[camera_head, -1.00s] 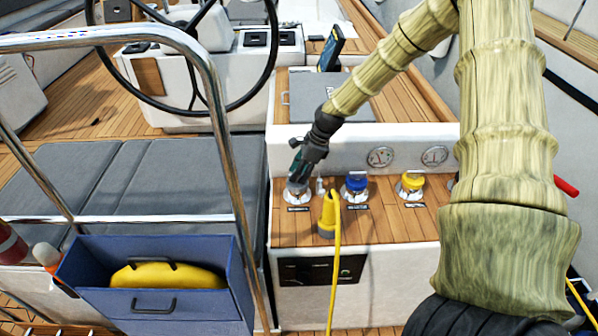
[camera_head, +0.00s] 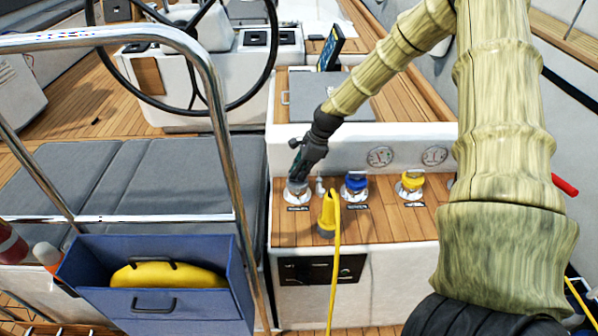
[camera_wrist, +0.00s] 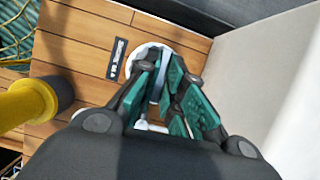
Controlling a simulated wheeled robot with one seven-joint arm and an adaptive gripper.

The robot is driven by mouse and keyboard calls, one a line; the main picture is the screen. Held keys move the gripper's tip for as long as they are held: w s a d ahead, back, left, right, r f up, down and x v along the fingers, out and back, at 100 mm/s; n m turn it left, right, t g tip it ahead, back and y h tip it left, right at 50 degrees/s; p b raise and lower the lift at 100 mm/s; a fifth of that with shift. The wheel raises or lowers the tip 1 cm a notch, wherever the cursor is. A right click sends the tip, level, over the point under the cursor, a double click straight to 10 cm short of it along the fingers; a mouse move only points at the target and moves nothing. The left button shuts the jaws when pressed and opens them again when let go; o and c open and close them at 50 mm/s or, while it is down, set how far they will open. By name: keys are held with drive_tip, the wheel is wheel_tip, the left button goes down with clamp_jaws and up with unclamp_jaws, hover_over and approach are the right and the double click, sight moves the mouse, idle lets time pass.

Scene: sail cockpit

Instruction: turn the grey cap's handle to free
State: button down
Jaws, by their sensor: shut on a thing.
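The grey cap (camera_head: 298,190) sits in a white round base on the wooden counter, leftmost of the row of caps. My gripper (camera_head: 297,174) points down onto it from above and hides much of it. In the wrist view my gripper (camera_wrist: 166,80) has its green-padded fingers on either side of the cap's thin grey handle (camera_wrist: 158,84), shut on it. The white base (camera_wrist: 150,54) shows around and behind the fingertips. A dark label (camera_wrist: 118,60) lies beside the base. The handle's exact angle is hard to tell in the head view.
A blue cap (camera_head: 356,184) and a yellow cap (camera_head: 411,182) stand to the right. A yellow plug with a cord (camera_head: 327,212) stands close in front and also shows in the wrist view (camera_wrist: 25,103). A white upright wall (camera_head: 345,155) with two gauges rises behind.

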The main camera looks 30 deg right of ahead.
drive_tip(key=n+g, duration=0.1)
drive_tip(key=n, duration=0.1)
drive_tip(key=n+p, duration=0.1)
drive_tip(key=n, duration=0.1)
drive_tip(key=shift+w+n+g, duration=0.15)
drive_tip(key=shift+n+g, duration=0.15)
drive_tip(key=shift+g, duration=0.1)
drive_tip(key=n, duration=0.2)
drive_tip(key=n+g, duration=0.1)
drive_tip(key=n, duration=0.1)
drive_tip(key=shift+w+n+g+p, duration=0.1)
drive_tip(key=shift+n+g+p, duration=0.2)
drive_tip(key=shift+p, duration=0.05)
drive_tip(key=n+g, duration=0.1)
drive_tip(key=n, duration=0.2)
drive_tip(key=shift+w+n, duration=0.1)
drive_tip(key=shift+n, duration=0.2)
drive_tip(key=shift+a+n+g+h, duration=0.1)
drive_tip(key=shift+n+g+h, duration=0.35)
drive_tip(key=shift+n, duration=0.7)
drive_tip(key=shift+n+g+h, duration=0.35)
drive_tip(key=shift+n+g, duration=0.1)
drive_tip(key=shift+n, duration=0.7)
drive_tip(key=c, duration=1.5)
unclamp_jaws()
